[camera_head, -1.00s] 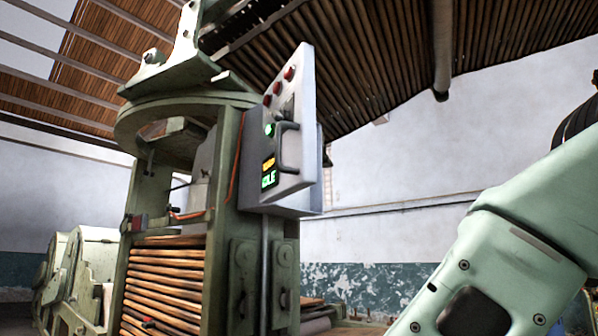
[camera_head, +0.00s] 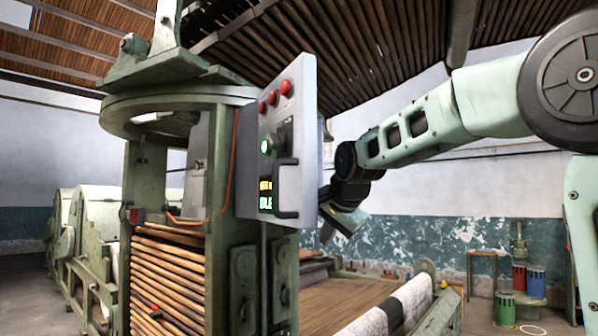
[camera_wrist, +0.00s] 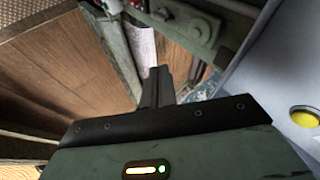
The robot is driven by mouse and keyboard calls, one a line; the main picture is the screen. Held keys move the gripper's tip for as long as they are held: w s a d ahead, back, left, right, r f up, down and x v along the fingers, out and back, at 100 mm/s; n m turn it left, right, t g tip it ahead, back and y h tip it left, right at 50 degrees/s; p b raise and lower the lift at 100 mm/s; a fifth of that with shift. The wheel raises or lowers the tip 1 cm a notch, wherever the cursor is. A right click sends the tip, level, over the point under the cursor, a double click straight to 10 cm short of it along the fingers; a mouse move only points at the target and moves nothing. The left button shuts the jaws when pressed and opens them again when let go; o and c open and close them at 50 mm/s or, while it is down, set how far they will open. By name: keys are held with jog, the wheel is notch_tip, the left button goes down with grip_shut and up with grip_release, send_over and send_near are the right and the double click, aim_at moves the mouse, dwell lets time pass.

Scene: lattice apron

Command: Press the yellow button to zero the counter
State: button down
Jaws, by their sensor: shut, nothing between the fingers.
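A yellow button (camera_wrist: 304,119) with a pale rim shows at the right edge of the wrist view, on a light grey panel face. I cannot see it in the head view. The grey control box (camera_head: 309,150) there carries red buttons, a lit green button, a handle and a small display (camera_head: 265,194) with amber characters above green ones.
The box is mounted on a green machine frame (camera_head: 222,200) with stacked wooden slats (camera_head: 165,280). A wooden bed (camera_head: 350,298) and a pale roll (camera_head: 405,300) lie below the gripper. Red, blue and green containers (camera_head: 519,278) stand at the far right.

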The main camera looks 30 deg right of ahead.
jog(key=d+r+m+t, duration=0.1)
jog(key=d+r+m, duration=0.1)
jog(key=r, duration=0.6)
jog(key=d+r+m+t+h, duration=0.1)
jog(key=d+r+m, duration=0.1)
jog(key=r+m, duration=0.2)
notch_tip(320, 180, up, 4)
jog(key=shift+f+t, duration=0.1)
jog(key=shift+t, duration=0.2)
jog(key=shift+a, duration=0.1)
jog(key=w+a+p, duration=0.3)
jog(key=w, duration=0.5)
jog(key=shift+w+p, duration=0.15)
jog(key=shift+p, duration=0.25)
jog(key=shift+w, duration=0.1)
dwell(0.7)
jog(key=shift+w+a, duration=0.1)
jog(key=shift+w, duration=0.15)
jog(key=shift+w+a+p, duration=0.2)
jog(key=shift+w+p, duration=0.15)
jog(key=shift+w, duration=0.15)
dwell(0.8)
dwell(0.3)
jog(key=shift+s+d+b, duration=0.3)
jog(key=shift+s+b, duration=0.3)
jog(key=shift+s, duration=0.3)
